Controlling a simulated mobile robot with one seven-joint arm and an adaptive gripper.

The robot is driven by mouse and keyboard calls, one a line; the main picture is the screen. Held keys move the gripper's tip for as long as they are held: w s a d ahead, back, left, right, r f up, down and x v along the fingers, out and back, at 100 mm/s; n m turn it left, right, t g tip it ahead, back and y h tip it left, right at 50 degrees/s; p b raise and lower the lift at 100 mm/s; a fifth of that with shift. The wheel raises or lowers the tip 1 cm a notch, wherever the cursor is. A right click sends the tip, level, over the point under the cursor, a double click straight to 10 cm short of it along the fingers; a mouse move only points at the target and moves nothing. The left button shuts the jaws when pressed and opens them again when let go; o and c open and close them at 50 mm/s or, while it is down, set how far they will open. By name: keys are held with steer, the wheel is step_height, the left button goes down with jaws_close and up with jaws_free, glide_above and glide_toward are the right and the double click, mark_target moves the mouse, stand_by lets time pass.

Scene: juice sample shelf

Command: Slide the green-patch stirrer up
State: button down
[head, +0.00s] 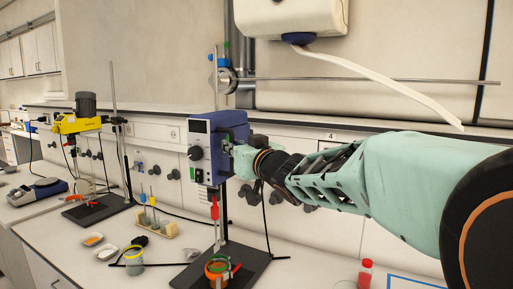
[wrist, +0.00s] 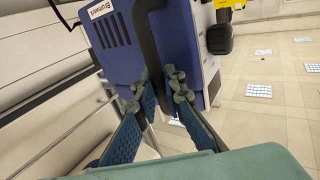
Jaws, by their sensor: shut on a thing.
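The blue overhead stirrer (head: 201,152) with a grey front and a black knob hangs on an upright rod (head: 217,85) in the middle of the head view. A small green area shows on its right side, partly hidden by my gripper. My gripper (wrist: 161,92) is at the stirrer's right side in the head view. In the wrist view its fingers are closed on a black bar-like handle (wrist: 147,45) on the blue housing (wrist: 185,40). The stirrer's shaft reaches down to a beaker (head: 217,269) with an orange and green rim on a black base plate (head: 248,265).
A yellow stirrer (head: 78,123) on its own stand is at the left, beside a balance (head: 38,190). A tube rack (head: 155,230) and a second beaker (head: 133,262) stand left of the blue stirrer. A red-capped bottle (head: 365,275) stands at the front right. A horizontal rod (head: 370,80) crosses behind.

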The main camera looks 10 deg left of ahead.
mark_target(224, 119)
steer(key=shift+r+p, duration=2.45)
steer(key=shift+r, duration=0.9)
steer(key=c, duration=2.4)
jaws_free()
steer(key=shift+o, duration=0.5)
steer(key=shift+f, duration=0.2)
